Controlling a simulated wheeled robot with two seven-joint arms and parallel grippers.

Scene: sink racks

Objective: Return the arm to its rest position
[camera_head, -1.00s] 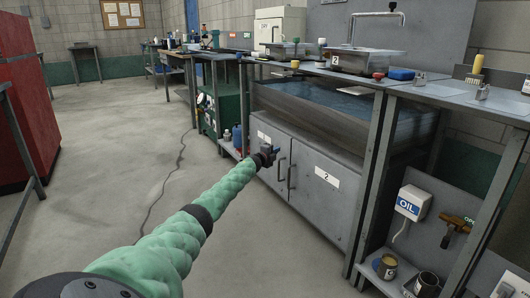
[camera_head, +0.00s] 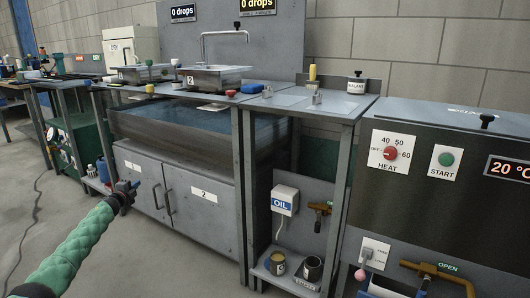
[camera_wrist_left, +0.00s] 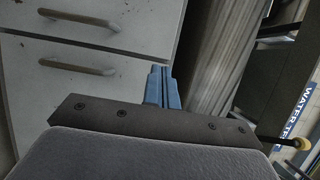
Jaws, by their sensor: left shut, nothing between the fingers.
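My left arm, in a green padded sleeve, comes in from the lower left of the head view. Its gripper (camera_head: 131,188) is in front of the grey cabinet doors (camera_head: 198,216) under the sink, with nothing held. In the left wrist view the two blue fingers (camera_wrist_left: 161,88) are shut together and empty. Behind them are pale cabinet fronts with bar handles (camera_wrist_left: 82,69). I cannot tell the exact gap between the fingers and the cabinet. My right gripper is not in view.
A water-filled sink (camera_head: 180,126) and racks (camera_head: 205,78) stand above the cabinet. To the right are an OIL box (camera_head: 285,200), cans (camera_head: 277,264) on a low shelf, and a heater unit with a START button (camera_head: 446,159). Floor (camera_head: 120,262) is clear in front.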

